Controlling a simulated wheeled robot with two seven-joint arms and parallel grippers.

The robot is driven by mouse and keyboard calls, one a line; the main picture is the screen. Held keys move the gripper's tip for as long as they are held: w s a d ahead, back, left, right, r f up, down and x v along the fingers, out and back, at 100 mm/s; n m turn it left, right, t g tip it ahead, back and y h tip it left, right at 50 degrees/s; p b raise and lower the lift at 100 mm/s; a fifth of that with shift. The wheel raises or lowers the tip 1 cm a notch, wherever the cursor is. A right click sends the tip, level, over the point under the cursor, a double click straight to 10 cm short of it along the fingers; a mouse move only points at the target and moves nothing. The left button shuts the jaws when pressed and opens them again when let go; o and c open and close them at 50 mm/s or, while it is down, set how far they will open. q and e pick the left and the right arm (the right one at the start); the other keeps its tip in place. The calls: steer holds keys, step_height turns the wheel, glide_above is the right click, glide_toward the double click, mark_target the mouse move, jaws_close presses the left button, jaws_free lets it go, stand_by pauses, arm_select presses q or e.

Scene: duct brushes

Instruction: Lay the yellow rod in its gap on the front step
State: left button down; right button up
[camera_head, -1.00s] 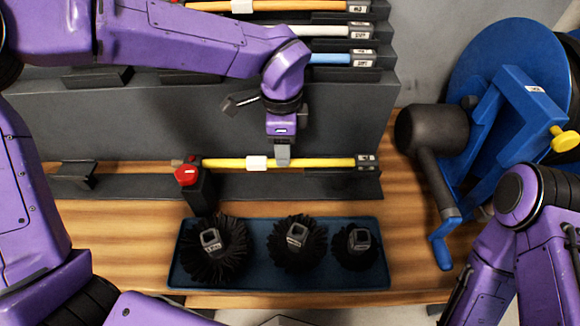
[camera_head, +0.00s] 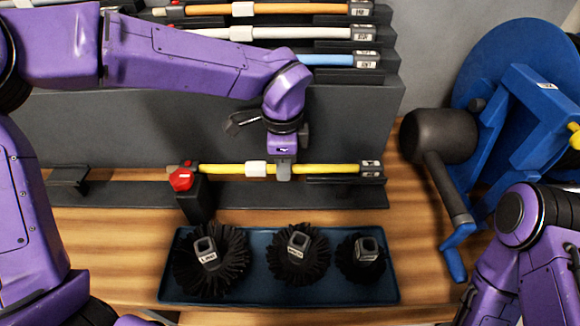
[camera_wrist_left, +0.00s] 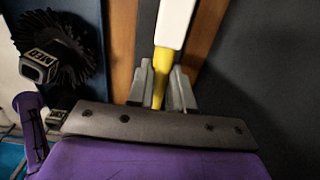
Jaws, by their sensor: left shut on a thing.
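The yellow rod (camera_head: 320,169) runs left to right along the dark front step (camera_head: 250,196). It has a white collar (camera_head: 256,169) and a dark labelled block at its right end. My left gripper (camera_head: 284,174) reaches down from above and is shut on the rod just right of the collar. In the left wrist view, the yellow rod (camera_wrist_left: 161,78) passes between the fingers (camera_wrist_left: 162,90), with the white collar beyond. The rod's right end is over a low black support (camera_head: 345,180); I cannot tell whether it touches. My right gripper is out of view.
A red-topped black post (camera_head: 182,179) stands at the rod's left end. A blue tray (camera_head: 290,298) with 3 black brushes lies in front. Upper steps hold orange, white and blue rods. A blue reel (camera_head: 510,90) stands right. My right arm is at lower right.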

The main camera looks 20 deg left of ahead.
arm_select(q)
steer(key=shift+r+p, duration=1.75)
steer(key=shift+r, duration=1.25)
steer(key=shift+r, duration=0.1)
